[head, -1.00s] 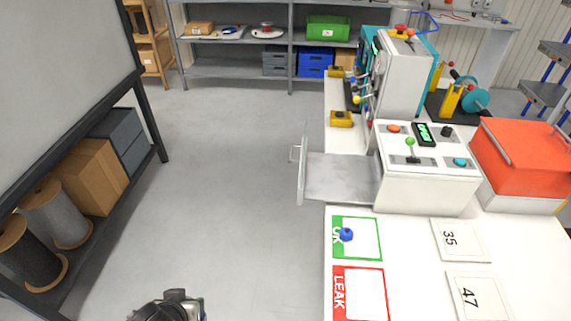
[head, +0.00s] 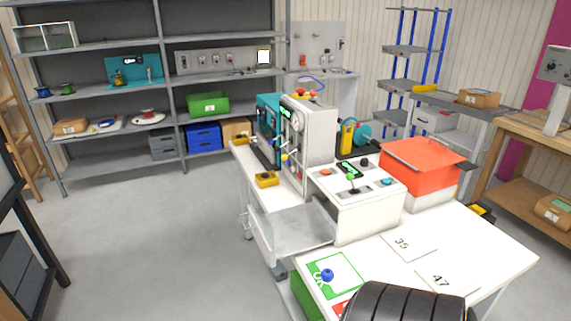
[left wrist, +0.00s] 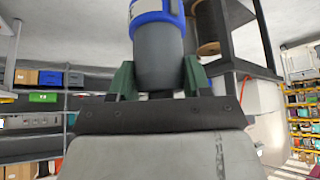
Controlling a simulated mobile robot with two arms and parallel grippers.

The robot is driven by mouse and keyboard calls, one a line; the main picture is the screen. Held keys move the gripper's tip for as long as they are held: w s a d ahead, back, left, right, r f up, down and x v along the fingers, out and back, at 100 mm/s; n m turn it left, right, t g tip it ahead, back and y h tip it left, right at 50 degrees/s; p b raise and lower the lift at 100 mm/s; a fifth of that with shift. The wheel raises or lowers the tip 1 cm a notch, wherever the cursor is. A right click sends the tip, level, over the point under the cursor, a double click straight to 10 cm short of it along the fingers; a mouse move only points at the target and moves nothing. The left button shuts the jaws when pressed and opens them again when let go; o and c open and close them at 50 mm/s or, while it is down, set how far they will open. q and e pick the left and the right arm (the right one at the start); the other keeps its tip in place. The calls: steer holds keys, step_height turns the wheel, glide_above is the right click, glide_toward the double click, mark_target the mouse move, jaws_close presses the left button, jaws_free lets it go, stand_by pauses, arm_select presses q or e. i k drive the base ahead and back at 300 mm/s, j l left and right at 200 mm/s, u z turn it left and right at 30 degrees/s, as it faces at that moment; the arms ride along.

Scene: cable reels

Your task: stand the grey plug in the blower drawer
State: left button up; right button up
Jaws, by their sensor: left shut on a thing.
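In the left wrist view, my left gripper (left wrist: 158,82) has its two green fingers shut on a grey cylindrical plug (left wrist: 160,52) with a blue collar. The plug's far end is cut off by the top edge of that view. In the head view, the blower drawer (head: 303,230) is a pulled-out grey metal tray on the left side of the white control box (head: 352,205). It looks empty. The gripper and plug do not show in the head view. My right gripper is in neither view.
A blue knob-like piece (head: 327,274) stands on the green OK card (head: 347,281). The red LEAK card is partly hidden by a black ribbed cylinder. Cards 35 (head: 402,243) and 47, and an orange box (head: 425,170), share the white bench. Open floor lies left.

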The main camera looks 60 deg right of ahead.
mark_target(290, 230)
steer(key=i+z, duration=0.35)
steer(key=i+j+z, duration=0.1)
steer(key=i+z, duration=0.3)
steer(key=i+j+z, duration=0.15)
steer(key=z, duration=0.2)
steer(key=i+z, duration=0.3)
steer(key=z, duration=0.15)
steer(key=i+z, duration=0.4)
steer(key=i+j+z, duration=0.15)
steer(key=z, duration=0.3)
steer(key=i+j+z, duration=0.2)
steer(key=z, duration=0.2)
steer(key=i+j+z, duration=0.25)
steer(key=z, duration=0.2)
steer(key=j, duration=0.1)
